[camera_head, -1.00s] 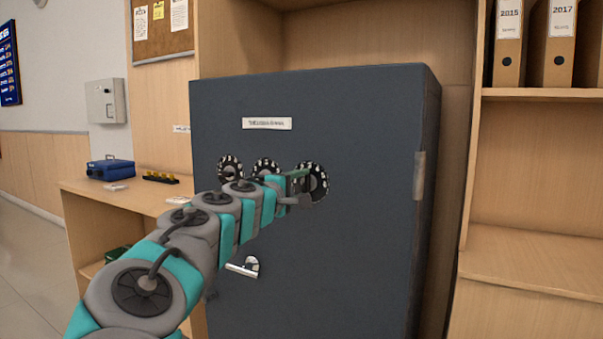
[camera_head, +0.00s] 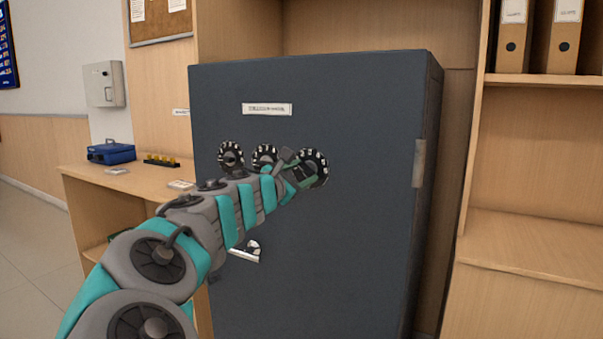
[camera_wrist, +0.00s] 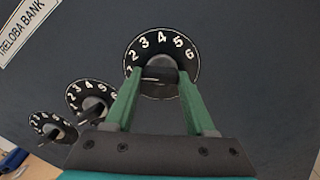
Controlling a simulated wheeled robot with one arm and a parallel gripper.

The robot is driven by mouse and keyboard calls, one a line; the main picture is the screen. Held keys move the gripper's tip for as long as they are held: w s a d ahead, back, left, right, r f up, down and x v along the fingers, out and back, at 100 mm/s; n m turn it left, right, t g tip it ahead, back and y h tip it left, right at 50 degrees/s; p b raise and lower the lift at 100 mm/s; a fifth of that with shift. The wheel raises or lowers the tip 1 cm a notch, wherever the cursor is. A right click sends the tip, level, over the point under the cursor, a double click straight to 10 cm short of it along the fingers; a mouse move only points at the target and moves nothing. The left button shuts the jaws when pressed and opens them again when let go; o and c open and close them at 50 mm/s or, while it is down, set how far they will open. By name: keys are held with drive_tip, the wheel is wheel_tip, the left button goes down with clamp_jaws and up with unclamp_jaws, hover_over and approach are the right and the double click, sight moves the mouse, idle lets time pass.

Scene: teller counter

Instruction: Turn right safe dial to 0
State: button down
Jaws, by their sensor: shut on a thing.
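The dark grey safe (camera_head: 320,240) carries three black dials with white numerals in a row. The right dial (camera_head: 316,160) is at my gripper (camera_head: 304,174); in the wrist view the right dial (camera_wrist: 162,48) shows the numerals 1 to 6 along its upper rim, with 4 near the top. My gripper (camera_wrist: 160,84) has its green fingers shut on the dark knob at the dial's centre. The fingers and knob hide the lower part of the dial, and 0 is not visible. The middle dial (camera_head: 264,157) and left dial (camera_head: 231,156) stand to the left, apart from the fingers.
A silver handle (camera_head: 246,253) sits on the safe door below the dials, partly behind my arm. A label (camera_head: 267,109) is above them. A desk (camera_head: 140,182) with a blue cash box (camera_head: 110,152) stands left. Shelves with binders (camera_head: 513,38) stand right.

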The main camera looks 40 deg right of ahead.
drive_tip(key=n, duration=0.3)
drive_tip(key=shift+f+n, duration=0.1)
drive_tip(key=shift+n, duration=2)
drive_tip(key=shift+c, duration=1.2)
unclamp_jaws()
drive_tip(key=v, duration=0.7)
drive_tip(key=shift+s+a, duration=0.2)
drive_tip(key=shift+a, duration=0.2)
